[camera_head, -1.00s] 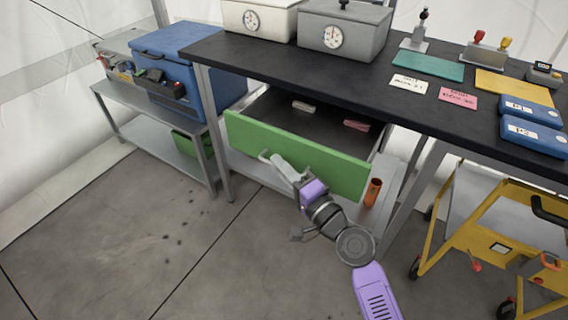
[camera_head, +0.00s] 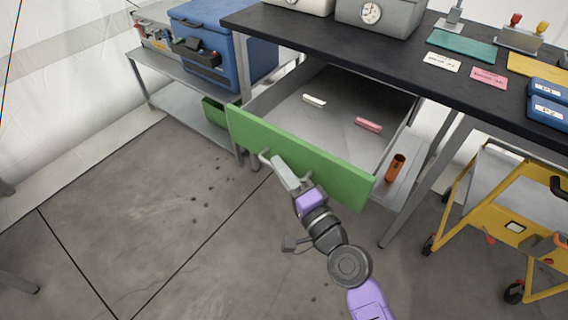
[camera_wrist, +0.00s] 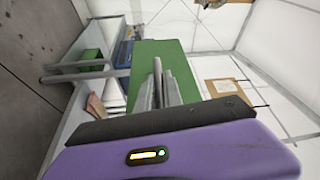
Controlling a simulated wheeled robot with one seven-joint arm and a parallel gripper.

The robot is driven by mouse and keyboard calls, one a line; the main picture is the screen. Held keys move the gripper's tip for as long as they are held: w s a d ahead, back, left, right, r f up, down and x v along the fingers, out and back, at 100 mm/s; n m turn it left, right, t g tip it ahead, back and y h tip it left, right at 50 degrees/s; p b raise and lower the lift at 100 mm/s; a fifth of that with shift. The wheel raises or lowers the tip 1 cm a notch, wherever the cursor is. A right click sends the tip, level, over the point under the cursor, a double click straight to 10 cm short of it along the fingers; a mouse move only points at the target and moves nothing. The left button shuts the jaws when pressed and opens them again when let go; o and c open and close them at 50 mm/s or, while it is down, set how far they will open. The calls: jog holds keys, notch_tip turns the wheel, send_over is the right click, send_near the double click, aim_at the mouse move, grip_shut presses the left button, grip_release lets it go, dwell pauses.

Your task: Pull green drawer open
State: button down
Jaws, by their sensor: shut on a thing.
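The green drawer (camera_head: 325,168) stands well out from under the black-topped table in the head view. Its grey interior shows a white item (camera_head: 314,100) and a pink item (camera_head: 368,124). My gripper (camera_head: 272,163) is at the front of the drawer, shut on its light handle, left of the middle of the green panel. In the wrist view the fingers (camera_wrist: 158,88) are together in front of the green panel (camera_wrist: 160,58). The handle is mostly hidden there by the fingers.
A yellow cart (camera_head: 508,215) stands at the right. An orange cylinder (camera_head: 396,167) is on the low shelf beside the drawer. A blue cooler (camera_head: 222,45) is on the side table at the left.

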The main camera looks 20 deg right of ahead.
jog(key=shift+d+f, duration=0.1)
jog(key=c, duration=1.5)
grip_release()
jog(key=b+v, duration=0.2)
jog(key=v, duration=0.5)
jog(key=shift+s, duration=0.4)
